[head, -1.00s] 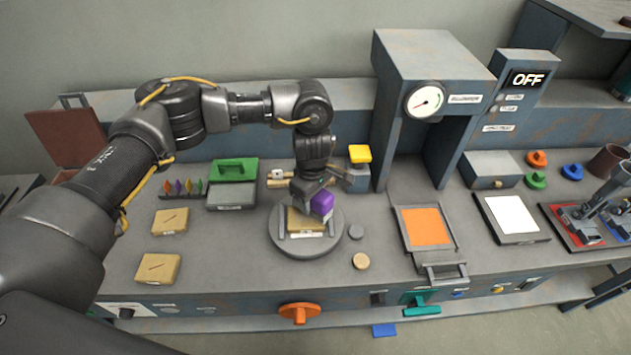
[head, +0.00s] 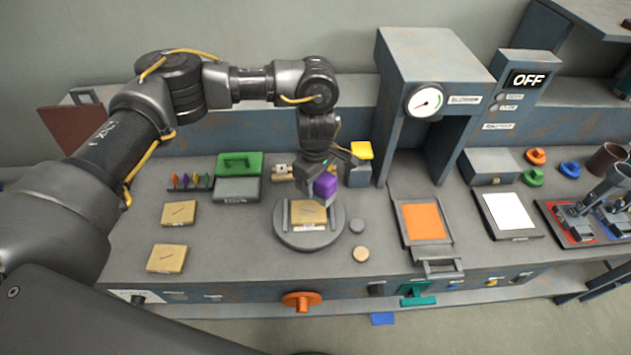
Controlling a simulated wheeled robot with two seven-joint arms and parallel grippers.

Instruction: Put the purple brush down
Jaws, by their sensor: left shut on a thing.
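The purple brush (head: 325,187) is a small purple block in the head view, right of centre-left, above the back edge of the round grey turntable (head: 281,236). My left gripper (head: 319,178) is shut on the purple brush and points down, partly hiding it. The brush appears to be above the turntable; I cannot tell the exact gap. A tan block (head: 308,212) lies in a holder on the turntable, just in front of the brush. My right gripper does not show.
A grey block with a yellow top (head: 361,150) stands close right of the gripper. A green-lidded box (head: 239,163) is to the left. Two tan blocks (head: 179,213) lie at left. A press with a gauge (head: 426,101) rises to the right.

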